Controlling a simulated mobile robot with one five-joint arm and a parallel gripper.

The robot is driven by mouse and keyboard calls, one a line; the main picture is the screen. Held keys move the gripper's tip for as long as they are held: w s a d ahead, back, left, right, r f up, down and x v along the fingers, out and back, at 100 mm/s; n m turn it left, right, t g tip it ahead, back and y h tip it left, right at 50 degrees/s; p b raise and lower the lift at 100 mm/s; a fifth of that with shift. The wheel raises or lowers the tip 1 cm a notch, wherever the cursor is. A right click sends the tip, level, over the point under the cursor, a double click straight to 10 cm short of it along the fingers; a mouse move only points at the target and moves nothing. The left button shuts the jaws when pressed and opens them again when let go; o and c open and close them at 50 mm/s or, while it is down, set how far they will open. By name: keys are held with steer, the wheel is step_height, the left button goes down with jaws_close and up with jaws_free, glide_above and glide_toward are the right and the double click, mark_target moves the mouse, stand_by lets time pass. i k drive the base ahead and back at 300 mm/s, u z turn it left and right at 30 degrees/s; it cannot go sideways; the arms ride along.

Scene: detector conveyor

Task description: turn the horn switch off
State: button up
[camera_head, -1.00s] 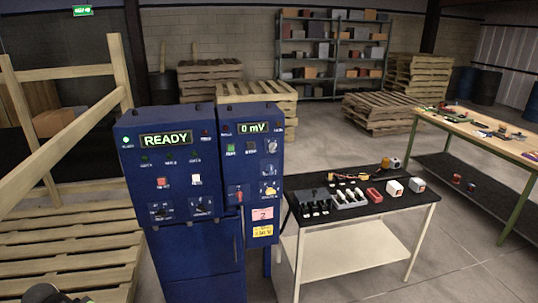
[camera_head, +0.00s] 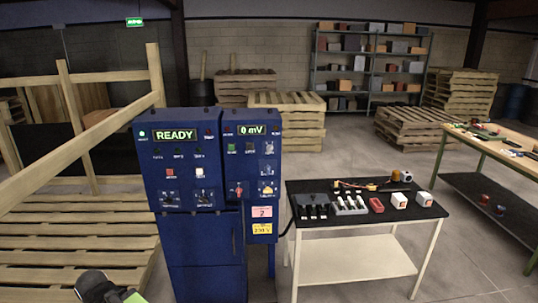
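A blue control cabinet (camera_head: 190,230) stands left of centre, with a READY display (camera_head: 175,135) on its wider left unit and a 0 mV display (camera_head: 251,129) on the narrower right unit. Below the displays are small lamps, buttons and several switches, including two dark switches (camera_head: 187,197) low on the left unit. The labels are too small to read, so I cannot tell which is the horn switch or how it is set. A dark and green part at the bottom left (camera_head: 108,288) seems to be my own arm; my gripper's fingers are not visible.
A black-topped table (camera_head: 350,214) with small parts stands right of the cabinet. A wooden workbench (camera_head: 490,147) is at the far right. Pallets and a wooden rail (camera_head: 80,155) are at the left. Shelves (camera_head: 370,68) and stacked pallets stand behind. Floor is open between the tables.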

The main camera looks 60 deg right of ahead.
mark_target(269, 147)
steer(key=z, duration=0.1)
steer(key=i, duration=0.9)
